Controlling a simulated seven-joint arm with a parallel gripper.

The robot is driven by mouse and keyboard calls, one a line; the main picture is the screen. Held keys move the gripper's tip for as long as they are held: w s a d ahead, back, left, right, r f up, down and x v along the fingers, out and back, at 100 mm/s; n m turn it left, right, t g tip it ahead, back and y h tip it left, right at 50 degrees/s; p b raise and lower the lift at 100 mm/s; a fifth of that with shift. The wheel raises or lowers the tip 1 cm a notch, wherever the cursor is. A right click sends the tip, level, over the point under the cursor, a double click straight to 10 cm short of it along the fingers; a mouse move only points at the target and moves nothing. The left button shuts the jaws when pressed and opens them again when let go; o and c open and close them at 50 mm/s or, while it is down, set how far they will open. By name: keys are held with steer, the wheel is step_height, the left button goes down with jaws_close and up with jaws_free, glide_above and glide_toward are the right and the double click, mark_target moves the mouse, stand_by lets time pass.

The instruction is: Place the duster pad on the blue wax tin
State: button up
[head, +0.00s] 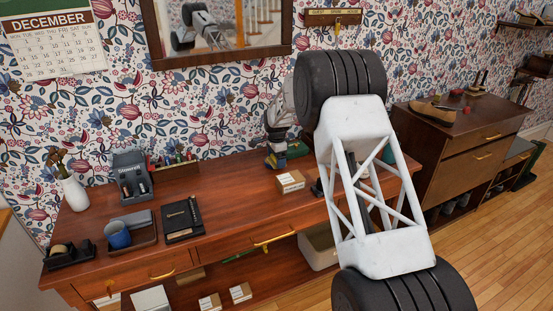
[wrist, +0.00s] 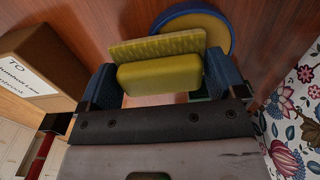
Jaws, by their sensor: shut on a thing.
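My gripper (wrist: 160,82) is shut on the duster pad (wrist: 160,72), a yellow block with a ribbed yellow-green slab along its far side, held between two blue fingertips. The blue wax tin (wrist: 226,34), round with a blue rim and yellow face, lies just beyond the pad in the wrist view. The pad hides part of the tin's near edge; I cannot tell whether they touch. In the head view my gripper (head: 275,157) points down low over the back of the desk, and the pad cannot be made out clearly there.
A labelled cardboard box (head: 290,182) stands close in front of my gripper and also shows in the wrist view (wrist: 40,62). The patterned wall (wrist: 295,110) is close behind.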

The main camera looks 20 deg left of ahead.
steer(key=shift+f, duration=0.15)
steer(key=o, duration=0.6)
step_height(320, 180, up, 12)
steer(key=shift+r, duration=0.2)
stand_by(0.6)
stand_by(0.8)
